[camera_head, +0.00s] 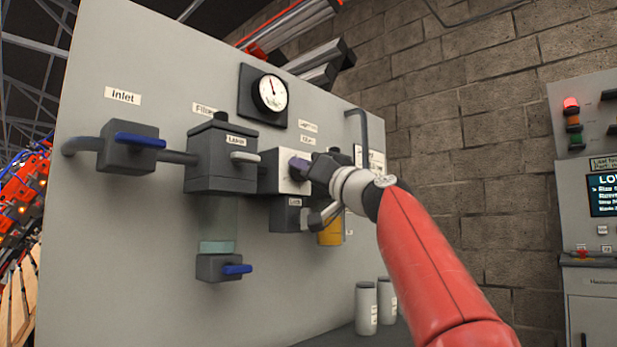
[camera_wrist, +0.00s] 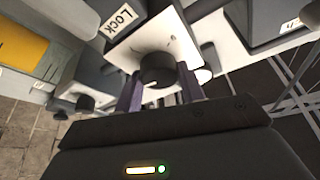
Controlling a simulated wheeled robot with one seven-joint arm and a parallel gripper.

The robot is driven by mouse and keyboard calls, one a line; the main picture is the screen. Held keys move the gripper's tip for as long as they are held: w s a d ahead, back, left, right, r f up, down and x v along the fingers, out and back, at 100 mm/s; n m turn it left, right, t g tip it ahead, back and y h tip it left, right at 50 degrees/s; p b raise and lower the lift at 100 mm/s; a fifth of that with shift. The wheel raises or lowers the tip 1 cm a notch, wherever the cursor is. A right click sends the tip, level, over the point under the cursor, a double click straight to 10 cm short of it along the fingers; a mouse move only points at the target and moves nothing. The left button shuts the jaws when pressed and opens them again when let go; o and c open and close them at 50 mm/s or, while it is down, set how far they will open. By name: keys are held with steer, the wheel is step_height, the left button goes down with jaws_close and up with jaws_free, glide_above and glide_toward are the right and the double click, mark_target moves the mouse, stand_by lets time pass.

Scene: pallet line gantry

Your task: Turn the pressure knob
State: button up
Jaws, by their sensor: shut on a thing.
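The dark round pressure knob (camera_wrist: 158,70) sits on a white plate in the wrist view, with a finger of my gripper (camera_wrist: 160,88) on each side of it. My gripper is shut on this knob. In the camera_head view my gripper (camera_head: 299,168) meets the white plate (camera_head: 287,184) on the regulator block, and the fingers and hand hide the knob. The round gauge (camera_head: 270,92) above has a white dial with its needle near the top.
A blue Inlet handle (camera_head: 140,140), a filter unit (camera_head: 220,170) with a pale lever (camera_head: 245,157), and a lower blue handle (camera_head: 237,269) lie left on the grey panel. White canisters (camera_head: 367,308) stand below. A control cabinet (camera_head: 590,260) with a red light is at right.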

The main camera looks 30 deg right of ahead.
steer(key=m+h, duration=0.1)
steer(key=m, duration=0.1)
steer(key=m+h+p, duration=0.1)
steer(key=m, duration=0.1)
steer(key=shift+a+r, duration=0.15)
steer(key=m+h+p, duration=0.1)
steer(key=m, duration=0.1)
steer(key=m+g+p, duration=0.1)
steer(key=m, duration=0.1)
steer(key=shift+r+m+h+p, duration=0.2)
steer(key=shift+m+h+p, duration=0.1)
steer(key=shift+h+p, duration=0.1)
steer(key=m+g+p, duration=0.1)
steer(key=m+p, duration=0.1)
steer(key=shift+m+h, duration=0.4)
steer(key=shift+f+m+g+p, duration=0.2)
steer(key=shift+m+g+p, duration=0.3)
steer(key=shift+m+p, duration=0.75)
steer(key=shift+m, duration=0.25)
steer(key=shift+f, duration=0.1)
steer(key=o, duration=1)
steer(key=shift+s, duration=0.1)
